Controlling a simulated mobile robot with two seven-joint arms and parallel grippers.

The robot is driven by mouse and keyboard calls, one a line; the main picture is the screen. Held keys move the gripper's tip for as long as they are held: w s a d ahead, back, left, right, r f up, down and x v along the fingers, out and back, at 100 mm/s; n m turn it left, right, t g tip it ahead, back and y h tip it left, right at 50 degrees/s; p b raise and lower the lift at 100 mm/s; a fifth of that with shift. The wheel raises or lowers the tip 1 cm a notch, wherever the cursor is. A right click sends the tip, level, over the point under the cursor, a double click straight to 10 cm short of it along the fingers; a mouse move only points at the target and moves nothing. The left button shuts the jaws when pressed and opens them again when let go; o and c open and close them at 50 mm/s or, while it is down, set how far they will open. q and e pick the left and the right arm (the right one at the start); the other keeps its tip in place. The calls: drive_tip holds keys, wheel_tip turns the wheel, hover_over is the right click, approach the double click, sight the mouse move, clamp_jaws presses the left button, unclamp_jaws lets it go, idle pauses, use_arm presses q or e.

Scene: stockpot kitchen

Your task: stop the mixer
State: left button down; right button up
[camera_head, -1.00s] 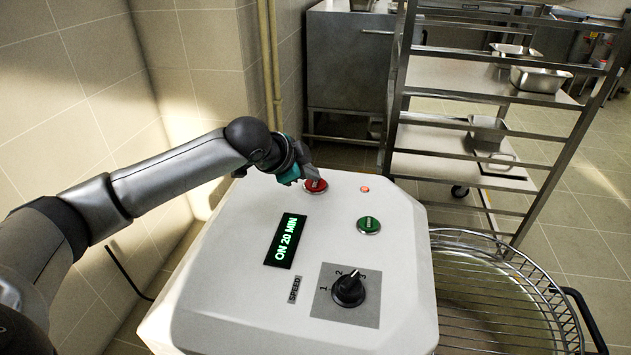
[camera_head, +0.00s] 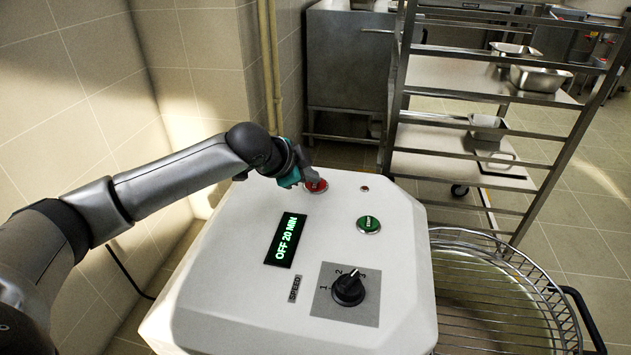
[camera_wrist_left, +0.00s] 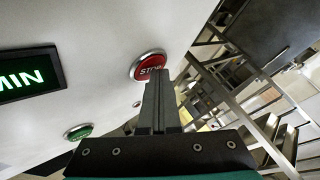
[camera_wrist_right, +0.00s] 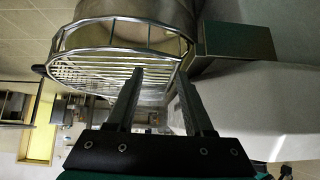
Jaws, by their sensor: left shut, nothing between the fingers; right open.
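The mixer's white top panel (camera_head: 225,290) fills the lower middle of the head view. Its display (camera_head: 285,240) reads "OFF 20 MIN". The red stop button (camera_head: 316,185) is at the panel's far edge, and it also shows in the left wrist view (camera_wrist_left: 149,66), marked "STOP". My left gripper (camera_head: 311,176) is shut and empty, its fingertips (camera_wrist_left: 158,74) at the button's edge; I cannot tell whether they touch it. The small indicator lamp (camera_head: 364,189) is dark. My right gripper (camera_wrist_right: 162,88) is open and empty, beside the mixer's wire bowl guard (camera_wrist_right: 105,62).
A green button (camera_head: 368,225) and a black speed knob (camera_head: 348,288) sit on the same panel. The wire guard (camera_head: 490,290) is at the right. A metal rack (camera_head: 470,100) with pans stands behind. A tiled wall (camera_head: 70,100) is at the left.

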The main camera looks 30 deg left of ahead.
sight(311, 186)
use_arm(q)
drive_tip(key=shift+r+p, duration=0.8)
drive_tip(key=shift+p, duration=0.55)
wheel_tip(311, 186, up, 5)
drive_tip(key=p, duration=0.6)
drive_tip(key=shift+r+p, duration=0.1)
drive_tip(key=shift+p, duration=0.3)
